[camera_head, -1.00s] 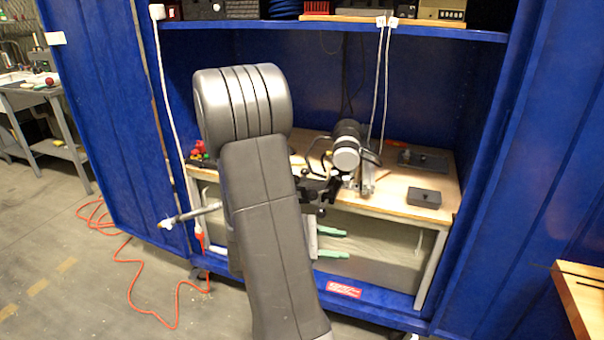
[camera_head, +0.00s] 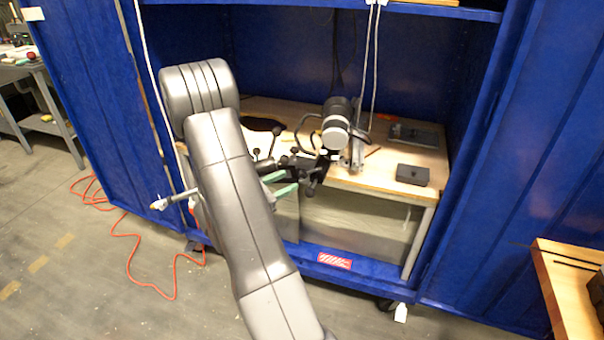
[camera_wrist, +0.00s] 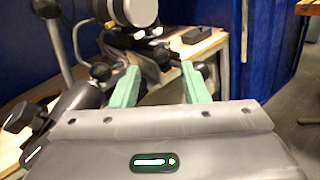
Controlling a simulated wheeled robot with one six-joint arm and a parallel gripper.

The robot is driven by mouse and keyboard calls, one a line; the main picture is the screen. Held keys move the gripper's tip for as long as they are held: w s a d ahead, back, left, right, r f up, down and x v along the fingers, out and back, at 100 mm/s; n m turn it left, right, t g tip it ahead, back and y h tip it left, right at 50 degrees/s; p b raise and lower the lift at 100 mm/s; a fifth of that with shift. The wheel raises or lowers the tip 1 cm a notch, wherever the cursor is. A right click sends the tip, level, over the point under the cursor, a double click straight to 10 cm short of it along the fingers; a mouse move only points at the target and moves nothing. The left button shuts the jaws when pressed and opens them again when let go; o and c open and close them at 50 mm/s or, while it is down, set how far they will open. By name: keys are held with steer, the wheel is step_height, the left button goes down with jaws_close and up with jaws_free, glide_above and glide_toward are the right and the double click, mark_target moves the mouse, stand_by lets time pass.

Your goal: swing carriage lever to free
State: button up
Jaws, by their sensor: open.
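The thruster unit, a black and silver cylinder (camera_head: 337,122), is mounted above a wooden bench inside the blue cabinet. Below and left of it is a cluster of dark rods and ball knobs (camera_head: 277,130); I cannot tell for sure which is the carriage lever. In the head view, my gripper (camera_head: 279,183) is at the bench's front edge, partly hidden by my arm.
The bench top (camera_head: 375,183) carries a dark grey block (camera_head: 412,174) and a dark plate (camera_head: 414,134) at right. A glass-like tank (camera_head: 350,222) is below. Cabinet doors flank both sides. White cords (camera_head: 375,60) hang above. An orange cable (camera_head: 120,230) lies on the floor.

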mark_target(302, 173)
steer(key=x, duration=0.6)
steer(key=shift+w+d, duration=0.2)
steer(key=shift+d, duration=0.1)
jaws_close()
